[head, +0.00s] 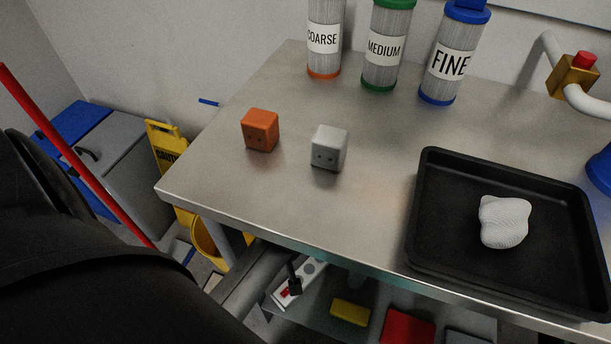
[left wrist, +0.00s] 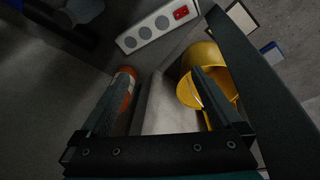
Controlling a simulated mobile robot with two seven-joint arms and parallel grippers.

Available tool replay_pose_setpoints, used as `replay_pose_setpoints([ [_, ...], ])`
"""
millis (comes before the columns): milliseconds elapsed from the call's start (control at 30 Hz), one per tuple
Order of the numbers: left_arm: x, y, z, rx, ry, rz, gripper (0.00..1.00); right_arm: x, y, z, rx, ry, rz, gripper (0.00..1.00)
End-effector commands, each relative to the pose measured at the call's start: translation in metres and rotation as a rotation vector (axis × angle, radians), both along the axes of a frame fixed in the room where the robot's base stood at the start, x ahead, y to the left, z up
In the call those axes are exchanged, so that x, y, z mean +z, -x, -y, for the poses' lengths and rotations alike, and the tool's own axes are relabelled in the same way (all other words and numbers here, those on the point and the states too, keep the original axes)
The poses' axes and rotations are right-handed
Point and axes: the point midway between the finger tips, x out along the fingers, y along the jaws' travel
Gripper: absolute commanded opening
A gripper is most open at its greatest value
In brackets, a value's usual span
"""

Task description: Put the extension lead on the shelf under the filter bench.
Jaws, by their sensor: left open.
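The extension lead (head: 310,271), a white strip with round grey sockets and a red switch, shows under the left part of the filter bench (head: 225,180) in the head view. It appears to lie at the left end of the lower shelf (head: 372,298), partly behind a small black piece. The lead (left wrist: 155,31) also shows at the top of the left wrist view, beyond the fingertips. My left gripper (left wrist: 160,78) is open, its fingers apart and the lead outside them. In the head view my dark left arm fills the lower left and I cannot make out its gripper.
A yellow block (head: 350,311) and a red item (head: 407,327) lie on the shelf. A yellow bucket (left wrist: 205,65) stands near the right finger, an orange-and-white cylinder (left wrist: 126,75) near the left. The bench top holds cubes, filters and a black tray (head: 437,215).

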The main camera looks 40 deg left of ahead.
Motion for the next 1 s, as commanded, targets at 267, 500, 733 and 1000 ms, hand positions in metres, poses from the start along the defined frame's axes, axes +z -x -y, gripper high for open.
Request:
replay_pose_setpoints([
  [267, 0.036, 0.032, 0.049, -0.727, -0.117, 0.001, 0.99, 0.0, 0.0, 0.0, 0.0, 0.0, 0.0, 0.0],
  [500, 0.055, 0.05, 0.076, -1.072, -0.17, 0.02, 0.99, 0.0, 0.0, 0.0, 0.0, 0.0, 0.0, 0.0],
  [733, 0.057, 0.052, 0.08, -1.122, -0.179, 0.025, 0.99, 0.0, 0.0, 0.0, 0.0, -0.001, 0.0, 0.0],
  [1000, 0.057, 0.052, 0.08, -1.119, -0.178, 0.023, 0.99, 0.0, 0.0, 0.0, 0.0, -0.001, 0.0, 0.0],
])
